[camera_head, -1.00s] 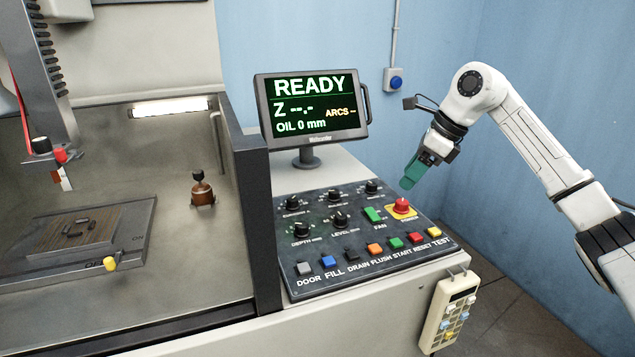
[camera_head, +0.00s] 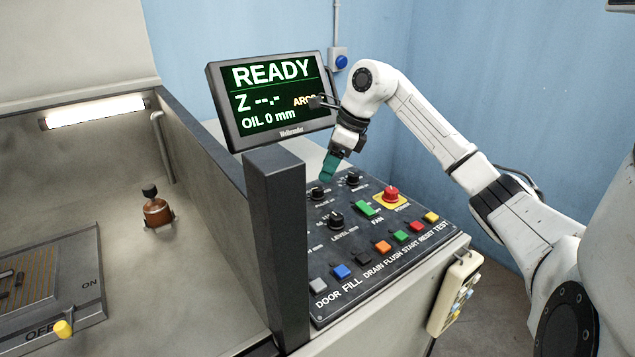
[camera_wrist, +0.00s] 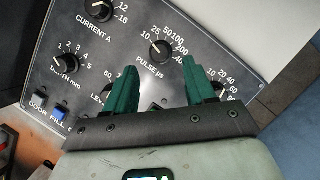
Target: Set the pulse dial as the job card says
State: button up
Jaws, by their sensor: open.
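The pulse dial (camera_wrist: 160,51) is a black knob labelled PULSE µs in the wrist view, with marks from 10 to 400 around it. Its pointer looks turned to the upper left, near the low marks; the exact mark is hard to read. The dial also shows in the head view (camera_head: 318,192), just below my fingertips. My gripper (camera_wrist: 161,78) is open and empty, its green fingers apart and pointing toward the dial without holding it. In the head view my gripper (camera_head: 327,178) hangs above the panel. I see no job card.
The current dial (camera_wrist: 95,10), depth dial (camera_wrist: 66,66) and level dial (camera_head: 335,220) surround it. The screen (camera_head: 270,98) reads READY behind my gripper. A red power button (camera_head: 391,194) and green fan switch (camera_head: 366,208) stand right. A dark post (camera_head: 275,230) hides the panel's left side.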

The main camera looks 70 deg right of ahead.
aim_at(318, 188)
jog(key=x, duration=0.6)
jog(key=shift+r, duration=0.1)
grip_shut()
dwell(0.4)
